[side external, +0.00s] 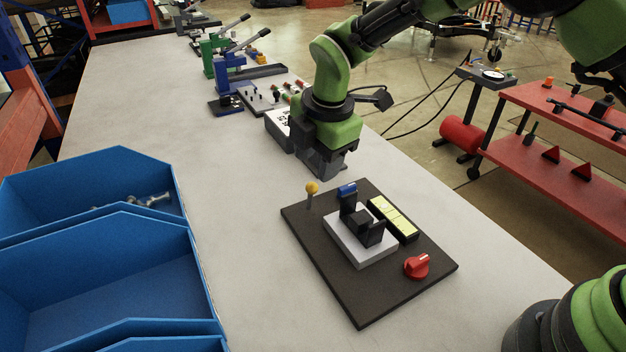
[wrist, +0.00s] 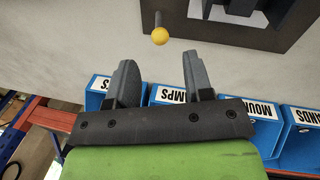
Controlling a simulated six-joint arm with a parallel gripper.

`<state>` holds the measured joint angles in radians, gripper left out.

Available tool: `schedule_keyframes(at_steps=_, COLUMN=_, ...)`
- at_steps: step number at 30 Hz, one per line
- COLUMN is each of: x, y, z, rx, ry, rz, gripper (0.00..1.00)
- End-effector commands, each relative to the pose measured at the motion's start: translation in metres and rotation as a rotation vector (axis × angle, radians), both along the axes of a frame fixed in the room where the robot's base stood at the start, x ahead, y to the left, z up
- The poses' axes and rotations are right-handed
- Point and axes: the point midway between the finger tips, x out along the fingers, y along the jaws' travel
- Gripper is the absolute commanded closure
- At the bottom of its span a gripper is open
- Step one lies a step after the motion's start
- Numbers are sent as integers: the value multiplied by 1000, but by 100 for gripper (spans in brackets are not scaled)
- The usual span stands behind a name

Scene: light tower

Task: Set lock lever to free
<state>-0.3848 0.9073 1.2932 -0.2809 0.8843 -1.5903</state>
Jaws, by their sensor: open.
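A dark board (side external: 365,308) on the table carries a small lever with a yellow ball knob (side external: 311,187) at its far left corner. The board also carries a light block with a black bracket (side external: 369,232), a blue part (side external: 347,189), a red knob (side external: 417,266) and a black panel with yellow tiles (side external: 394,217). No label shows which part is the lock lever. My gripper (side external: 325,172) is just beyond the board's far edge. In the wrist view my gripper (wrist: 157,62) is open and empty, with the yellow ball (wrist: 159,36) beyond the fingertips, apart from them.
Blue bins (side external: 95,255) line the table's left side; their labels show in the wrist view (wrist: 258,110). Green and blue lever presses (side external: 232,65) and a white box (side external: 279,130) stand farther back. The table (side external: 230,190) left of the board is clear.

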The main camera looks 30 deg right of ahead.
Motion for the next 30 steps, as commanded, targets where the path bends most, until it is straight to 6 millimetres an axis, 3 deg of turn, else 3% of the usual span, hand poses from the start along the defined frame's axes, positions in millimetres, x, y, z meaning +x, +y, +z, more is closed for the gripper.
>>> schedule_keyframes(at_steps=6, x=7, y=1, z=-43, rx=-1, ry=5, rz=-2, gripper=53)
schedule_keyframes(at_steps=12, x=13, y=2, z=-72, rx=0, ry=2, rz=-1, gripper=53)
schedule_keyframes(at_steps=17, x=15, y=3, z=-83, rx=1, ry=1, rz=-2, gripper=53)
schedule_keyframes(at_steps=25, x=15, y=3, z=-84, rx=1, ry=0, rz=-1, gripper=53)
schedule_keyframes(at_steps=30, x=15, y=3, z=-83, rx=1, ry=0, rz=-1, gripper=90)
